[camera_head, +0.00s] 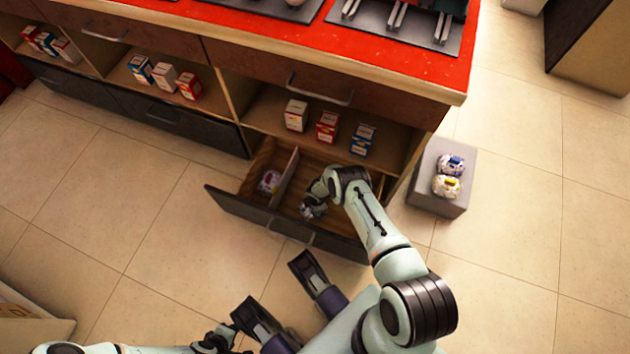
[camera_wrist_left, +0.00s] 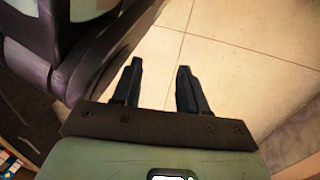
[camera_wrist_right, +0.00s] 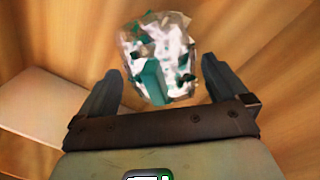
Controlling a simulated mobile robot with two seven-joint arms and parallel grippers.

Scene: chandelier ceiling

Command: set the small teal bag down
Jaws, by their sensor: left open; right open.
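The small teal bag (camera_wrist_right: 158,70), white with teal patches, is on the wooden drawer floor in the right wrist view. In the head view the bag (camera_head: 311,212) is partly hidden by my right gripper. My right gripper (camera_wrist_right: 162,68) is open, its fingers on either side of the bag's near part; I cannot tell whether they touch it. In the head view it reaches down into the right compartment of the open drawer (camera_head: 238,206). My left gripper (camera_wrist_left: 160,75) is open and empty above the tiled floor.
A divider (camera_head: 286,176) splits the drawer; a white and purple bag (camera_head: 269,181) lies in the left compartment. Small boxes (camera_head: 327,125) stand on the shelf above. A grey block (camera_head: 428,190) at right bears two bags (camera_head: 447,186). The red counter (camera_head: 260,40) overhangs behind.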

